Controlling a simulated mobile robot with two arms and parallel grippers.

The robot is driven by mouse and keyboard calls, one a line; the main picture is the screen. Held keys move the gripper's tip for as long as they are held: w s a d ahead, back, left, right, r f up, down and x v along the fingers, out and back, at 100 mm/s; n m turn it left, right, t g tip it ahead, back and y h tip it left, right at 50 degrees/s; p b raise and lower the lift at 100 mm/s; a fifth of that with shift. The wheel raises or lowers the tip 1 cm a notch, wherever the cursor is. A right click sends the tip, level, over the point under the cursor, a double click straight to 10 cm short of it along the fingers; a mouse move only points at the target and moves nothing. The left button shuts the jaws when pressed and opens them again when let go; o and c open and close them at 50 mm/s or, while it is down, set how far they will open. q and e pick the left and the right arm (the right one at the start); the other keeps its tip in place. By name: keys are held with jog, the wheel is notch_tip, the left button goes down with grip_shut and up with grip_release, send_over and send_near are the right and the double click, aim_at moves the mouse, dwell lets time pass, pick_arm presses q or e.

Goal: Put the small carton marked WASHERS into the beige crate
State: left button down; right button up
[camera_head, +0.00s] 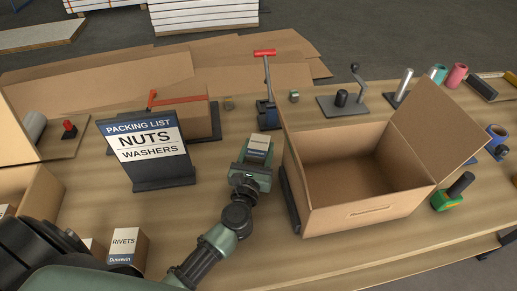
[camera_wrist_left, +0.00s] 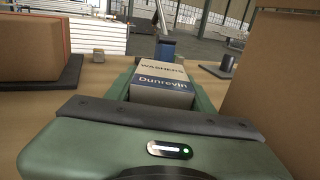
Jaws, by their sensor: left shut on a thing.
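The small white-and-blue carton marked WASHERS (camera_wrist_left: 162,72) sits between the fingers of my left gripper (camera_head: 257,158), which is shut on it. The carton's top also shows in the head view (camera_head: 259,141). The beige crate (camera_head: 365,213) looks like an open cardboard box with raised flaps, just right of the gripper; its visible inside is empty. The carton is outside it, beside its left wall. In the left wrist view a brown wall (camera_wrist_left: 292,85) stands close on the right. My right gripper is not in view.
A packing list sign (camera_head: 149,145) reading NUTS and WASHERS stands left of the gripper. A RIVETS carton (camera_head: 125,250) is at the front left, near another open box (camera_head: 40,195). A red-handled tool (camera_head: 267,95) stands behind. Bare table lies in front of the crate.

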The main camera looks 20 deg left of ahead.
pick_arm(q)
jog(key=shift+f, duration=0.2)
jog(key=c, duration=0.6)
grip_release()
jog(key=shift+r, duration=0.15)
